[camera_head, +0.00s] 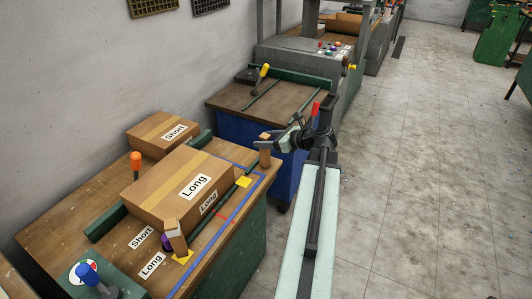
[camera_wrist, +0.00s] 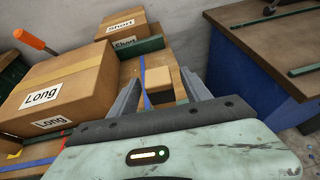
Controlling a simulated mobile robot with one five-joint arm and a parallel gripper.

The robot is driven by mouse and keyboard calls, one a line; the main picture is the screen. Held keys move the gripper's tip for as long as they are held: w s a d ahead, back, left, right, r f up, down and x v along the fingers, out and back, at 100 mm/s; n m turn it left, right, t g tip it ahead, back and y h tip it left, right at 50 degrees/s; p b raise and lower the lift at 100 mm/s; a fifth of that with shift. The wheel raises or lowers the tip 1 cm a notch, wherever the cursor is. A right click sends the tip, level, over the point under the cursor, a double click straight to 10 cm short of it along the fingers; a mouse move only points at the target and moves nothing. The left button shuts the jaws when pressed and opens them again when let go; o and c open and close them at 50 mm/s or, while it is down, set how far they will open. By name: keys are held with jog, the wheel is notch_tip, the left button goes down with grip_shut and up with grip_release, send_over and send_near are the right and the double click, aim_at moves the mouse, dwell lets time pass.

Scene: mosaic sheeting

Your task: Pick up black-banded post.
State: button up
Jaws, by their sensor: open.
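A short wooden post (camera_head: 265,152) stands near the far right corner of the wooden workbench (camera_head: 60,215). My gripper (camera_wrist: 160,78) is open, with one finger on each side of this post. In the head view my gripper (camera_head: 278,140) is at the post's right side, and the arm partly hides it.
A large box marked Long (camera_head: 165,190) and a smaller box marked Short (camera_head: 160,130) sit on the bench, with an orange-handled tool (camera_head: 136,163) beside them. A blue cabinet (camera_head: 230,128) stands behind. The floor to the right is clear.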

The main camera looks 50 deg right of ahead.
jog(key=b+x, duration=0.1)
jog(key=x, duration=0.2)
jog(key=shift+w+f, duration=0.15)
jog(key=shift+w, duration=0.15)
grip_shut()
